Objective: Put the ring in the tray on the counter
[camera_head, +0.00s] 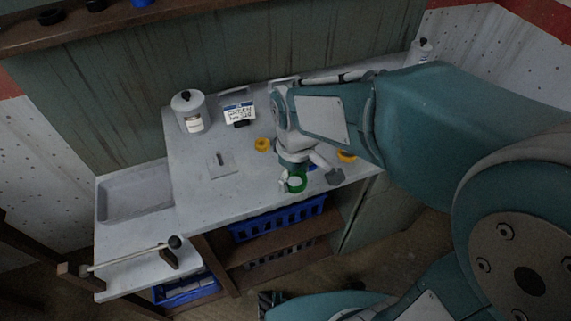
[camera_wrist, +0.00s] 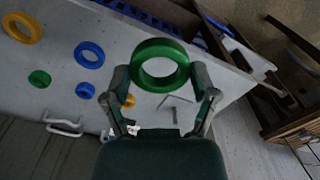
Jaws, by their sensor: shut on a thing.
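A green ring (camera_wrist: 160,46) is held between the two fingers of my gripper (camera_wrist: 159,76) in the wrist view. In the head view the green ring (camera_head: 300,189) shows below my wrist, over the front part of the counter (camera_head: 210,190). I cannot tell its exact height above the surface. A shallow light-grey tray (camera_head: 135,190) is at the left end of the counter, to the left of my gripper. It looks empty.
A yellow ring (camera_head: 263,145) and another yellow ring (camera_head: 346,156) lie near my arm. The wrist view shows a blue ring (camera_wrist: 79,55) and smaller rings. A lidded canister (camera_head: 188,112) and a lettered card (camera_head: 240,112) stand at the back. Blue baskets (camera_head: 280,222) are underneath.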

